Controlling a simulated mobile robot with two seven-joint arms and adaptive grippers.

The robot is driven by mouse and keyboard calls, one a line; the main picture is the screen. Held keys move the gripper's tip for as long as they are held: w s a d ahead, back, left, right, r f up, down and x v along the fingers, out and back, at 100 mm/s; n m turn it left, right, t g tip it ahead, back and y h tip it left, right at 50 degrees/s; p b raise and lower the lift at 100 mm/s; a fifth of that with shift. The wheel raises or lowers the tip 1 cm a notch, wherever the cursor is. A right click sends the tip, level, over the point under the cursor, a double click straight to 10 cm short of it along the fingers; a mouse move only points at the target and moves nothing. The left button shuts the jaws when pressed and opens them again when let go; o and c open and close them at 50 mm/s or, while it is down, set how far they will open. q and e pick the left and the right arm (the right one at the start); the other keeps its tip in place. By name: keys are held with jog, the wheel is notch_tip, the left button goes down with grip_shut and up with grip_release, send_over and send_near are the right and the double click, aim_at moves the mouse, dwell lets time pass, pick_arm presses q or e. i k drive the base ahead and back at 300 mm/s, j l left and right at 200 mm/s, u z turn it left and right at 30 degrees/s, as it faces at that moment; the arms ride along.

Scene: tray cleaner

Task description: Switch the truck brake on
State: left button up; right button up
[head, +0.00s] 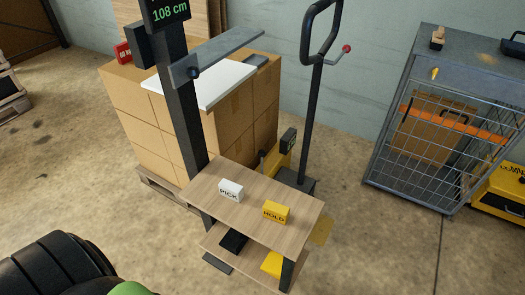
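A pallet truck stands behind the small wooden stand, with a dark loop handle (322,32) on an upright dark pole (312,110). A short lever with a red knob (346,48) sticks out to the right below the loop. The truck's yellow body (277,160) shows low beside the pole, partly hidden by the stand. I cannot tell which part is the brake or how it is set. Neither of my grippers is in view.
The wooden stand (290,196) holds a white PICK block (231,191) and a yellow HOLD block (277,212). Cartons (142,115) on a pallet are at left, below a post with a 108 cm display (169,12). A wire cage (430,140) is at right. Bare floor lies between.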

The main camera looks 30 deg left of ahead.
aim_at(261, 153)
jog(key=i+j, duration=0.1)
jog(key=j, duration=1)
jog(key=i+j, duration=0.15)
jog(key=j, duration=0.4)
jog(key=i+j, duration=0.1)
jog(key=j, duration=0.45)
jog(key=j+u, duration=0.1)
jog(key=j, duration=0.45)
jog(key=i+j, duration=0.15)
jog(key=j, duration=0.35)
jog(key=i+j, duration=0.1)
jog(key=j, duration=0.45)
